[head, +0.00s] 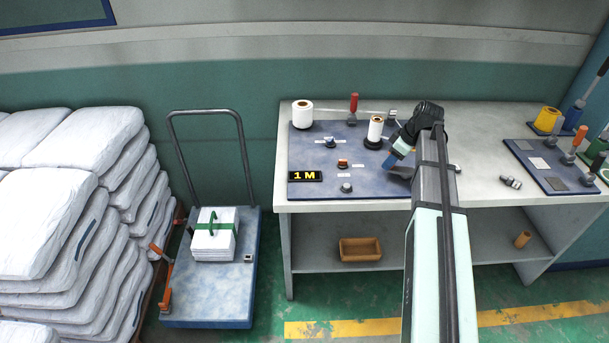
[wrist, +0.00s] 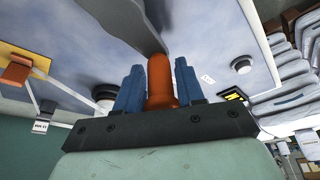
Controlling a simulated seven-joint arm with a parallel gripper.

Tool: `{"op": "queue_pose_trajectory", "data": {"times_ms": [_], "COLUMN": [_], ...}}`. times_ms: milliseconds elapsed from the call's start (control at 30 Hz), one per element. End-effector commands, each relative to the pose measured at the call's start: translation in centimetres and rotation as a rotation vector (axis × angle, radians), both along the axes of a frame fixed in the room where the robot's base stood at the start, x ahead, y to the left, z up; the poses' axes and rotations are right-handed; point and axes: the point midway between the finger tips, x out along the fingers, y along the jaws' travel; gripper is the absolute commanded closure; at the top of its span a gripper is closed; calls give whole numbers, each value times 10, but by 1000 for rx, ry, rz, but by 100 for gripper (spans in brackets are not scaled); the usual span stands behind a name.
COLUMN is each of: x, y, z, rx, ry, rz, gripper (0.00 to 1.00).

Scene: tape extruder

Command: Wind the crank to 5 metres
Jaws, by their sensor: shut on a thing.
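The crank's orange handle (wrist: 160,80) stands between the two blue fingers of my gripper (wrist: 160,90) in the wrist view, and my gripper is shut on it. The crank's grey arm (wrist: 132,22) runs from the handle toward the top of that view. In the head view my gripper (head: 394,158) is at the right edge of the blue panel (head: 310,150), and my arm hides most of the crank. The black display (head: 305,176) at the panel's front left reads "1 M" in yellow.
A white roll (head: 302,113), a red-handled lever (head: 353,104) and another white roll (head: 376,128) stand at the panel's back.

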Motion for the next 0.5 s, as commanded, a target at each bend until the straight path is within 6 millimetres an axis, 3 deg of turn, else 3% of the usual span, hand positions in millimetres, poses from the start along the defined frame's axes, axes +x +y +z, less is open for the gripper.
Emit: {"op": "queue_pose_trajectory", "data": {"times_ms": [200, 500], "x": [14, 14], "y": [-8, -9], "z": [0, 0], "rx": [-5, -6], "ry": [0, 1], "rz": [-4, -4], "gripper": [100, 100]}}
